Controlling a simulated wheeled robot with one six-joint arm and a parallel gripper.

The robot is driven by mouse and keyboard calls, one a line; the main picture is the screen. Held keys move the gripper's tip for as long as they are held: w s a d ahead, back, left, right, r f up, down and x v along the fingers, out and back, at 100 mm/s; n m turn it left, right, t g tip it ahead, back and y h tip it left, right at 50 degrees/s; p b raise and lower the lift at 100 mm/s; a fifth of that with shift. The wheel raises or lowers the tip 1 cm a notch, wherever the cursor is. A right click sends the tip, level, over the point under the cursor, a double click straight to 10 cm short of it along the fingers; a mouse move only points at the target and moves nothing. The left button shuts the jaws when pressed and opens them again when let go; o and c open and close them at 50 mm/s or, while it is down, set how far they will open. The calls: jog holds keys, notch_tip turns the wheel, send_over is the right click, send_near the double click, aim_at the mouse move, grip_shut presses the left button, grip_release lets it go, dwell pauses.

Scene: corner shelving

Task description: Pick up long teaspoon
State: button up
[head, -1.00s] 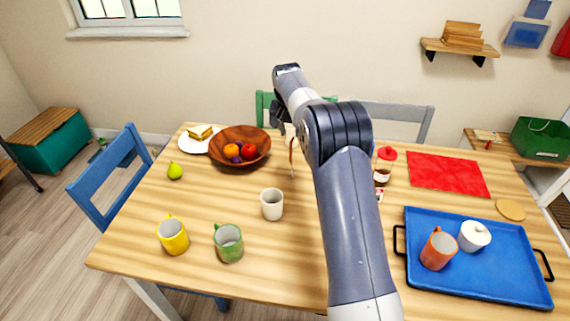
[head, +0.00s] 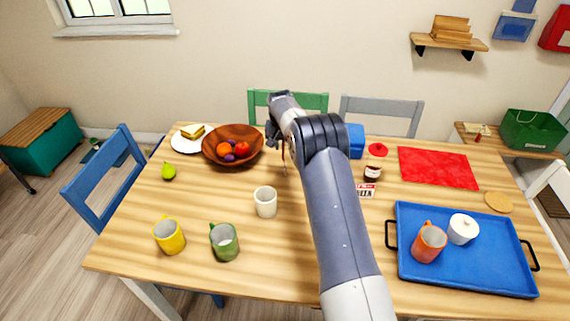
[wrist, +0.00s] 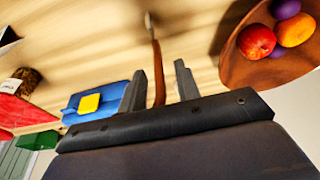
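The long teaspoon (wrist: 155,62) has a brown handle and a small grey end. In the wrist view its handle runs between the two fingers of my gripper (wrist: 160,82). The fingers are open, with a gap on each side of the handle. In the head view a thin part of the teaspoon (head: 284,160) shows under my gripper (head: 276,140), right of the wooden bowl. My arm hides much of this area.
The wooden bowl (head: 210,150) with fruit is close on the left. A white mug (head: 265,203) stands nearer the front. A blue box (head: 355,143), a jar (head: 372,173) and a red mat (head: 437,168) lie right of my arm. A blue tray (head: 480,275) holds an orange mug.

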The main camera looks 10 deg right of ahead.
grip_shut()
dwell(0.4)
